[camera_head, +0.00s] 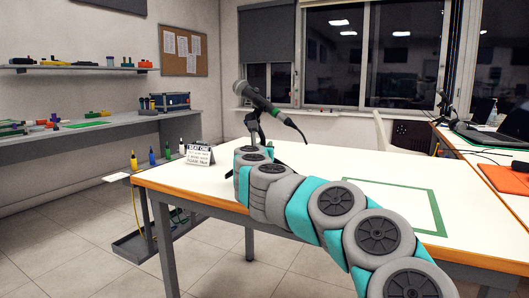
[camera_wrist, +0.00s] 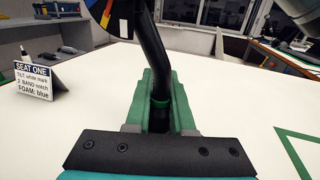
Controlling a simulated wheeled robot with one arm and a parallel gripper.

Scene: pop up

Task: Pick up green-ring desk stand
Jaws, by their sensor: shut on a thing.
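My arm hides the gripper and the stand's foot there. I cannot tell whether the foot touches the table.
The white table (camera_head: 330,165) has a green outlined rectangle (camera_head: 436,208) at right, empty inside. A "SEAT ONE" card (camera_head: 199,154) stands at the table's left edge; it also shows in the wrist view (camera_wrist: 46,75). Another table at right holds a black stand (camera_head: 442,103) and an orange mat (camera_head: 507,178).

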